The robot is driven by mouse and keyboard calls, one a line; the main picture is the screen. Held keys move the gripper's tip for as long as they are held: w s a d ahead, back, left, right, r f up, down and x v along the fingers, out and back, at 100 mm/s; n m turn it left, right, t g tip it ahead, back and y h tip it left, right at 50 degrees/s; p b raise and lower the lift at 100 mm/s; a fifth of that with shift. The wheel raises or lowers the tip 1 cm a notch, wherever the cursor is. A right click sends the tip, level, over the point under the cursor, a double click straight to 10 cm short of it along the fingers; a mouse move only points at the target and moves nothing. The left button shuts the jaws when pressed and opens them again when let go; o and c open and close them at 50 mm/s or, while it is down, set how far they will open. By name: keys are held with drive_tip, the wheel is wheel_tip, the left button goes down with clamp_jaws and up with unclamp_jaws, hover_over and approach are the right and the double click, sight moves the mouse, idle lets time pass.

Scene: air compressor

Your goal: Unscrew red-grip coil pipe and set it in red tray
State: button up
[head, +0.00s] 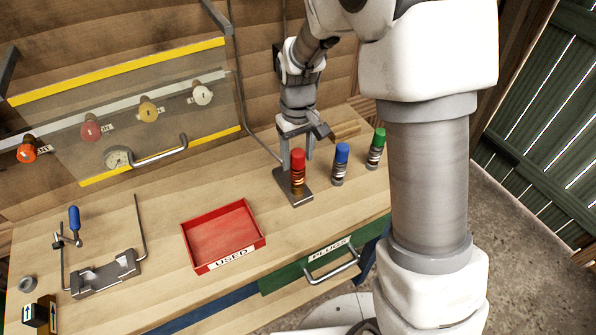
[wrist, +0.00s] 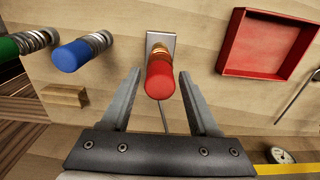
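The red-grip coil pipe (head: 298,172) stands upright on a small metal base plate (head: 304,196) on the workbench. Its red grip (wrist: 160,78) also shows in the wrist view, between and just beyond the fingertips. My gripper (head: 309,140) is open and empty, behind the red-grip pipe in the head view. In the wrist view its two fingers (wrist: 160,75) are spread on either side of the red grip with gaps visible. The red tray (head: 222,237), labelled USED, sits empty on the bench to the left of the pipe.
Blue-grip (head: 340,164) and green-grip (head: 376,148) coil pipes stand right of the red one. A clear panel with a handle (head: 160,151) covers valves at the back. A metal bracket (head: 106,273) lies at the left. Bare bench lies between tray and red pipe.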

clamp_jaws()
drive_tip(key=shift+f, duration=0.1)
idle(0.3)
